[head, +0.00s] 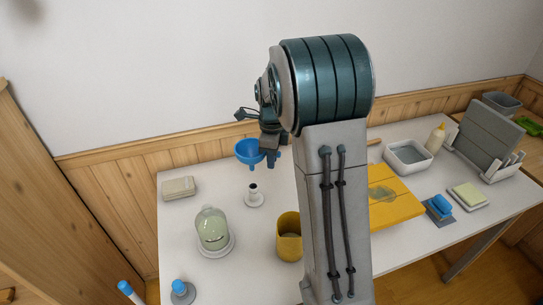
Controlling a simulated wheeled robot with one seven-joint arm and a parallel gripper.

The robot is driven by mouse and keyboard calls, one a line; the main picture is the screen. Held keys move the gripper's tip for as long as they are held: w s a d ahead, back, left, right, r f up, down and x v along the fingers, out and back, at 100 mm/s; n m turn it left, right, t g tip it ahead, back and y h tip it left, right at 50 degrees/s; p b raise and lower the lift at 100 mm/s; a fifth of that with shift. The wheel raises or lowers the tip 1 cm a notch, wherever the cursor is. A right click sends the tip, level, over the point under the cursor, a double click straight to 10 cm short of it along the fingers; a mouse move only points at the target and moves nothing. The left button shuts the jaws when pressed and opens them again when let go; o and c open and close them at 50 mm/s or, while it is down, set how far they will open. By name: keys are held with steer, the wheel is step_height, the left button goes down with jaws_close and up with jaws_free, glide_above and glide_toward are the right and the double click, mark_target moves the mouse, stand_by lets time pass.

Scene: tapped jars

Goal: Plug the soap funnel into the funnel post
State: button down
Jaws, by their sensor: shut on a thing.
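The blue soap funnel (246,149) is held upright above the table, bowl up and spout down. My gripper (268,157) is shut on it at its right side. A small white post with a round base and dark top (254,196), which looks like the funnel post, stands on the table below the funnel. The funnel and the post are apart, with a visible gap between them. The exact grip on the funnel is partly hidden by my fingers.
A glass jar (213,231) on a white base and a yellow cup (289,246) stand in front of the post. A pale block (179,187) lies to the left. My arm hides the table's middle.

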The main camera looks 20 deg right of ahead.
step_height(320, 180, down, 6)
steer(key=b, duration=0.4)
stand_by(0.5)
steer(key=shift+f+b, duration=0.75)
steer(key=shift+f, duration=0.65)
stand_by(0.3)
steer(key=c, duration=1.3)
jaws_free()
steer(key=shift+r, duration=0.15)
steer(key=shift+r+p, duration=1.75)
steer(key=shift+r, duration=0.3)
steer(key=shift+r, duration=0.1)
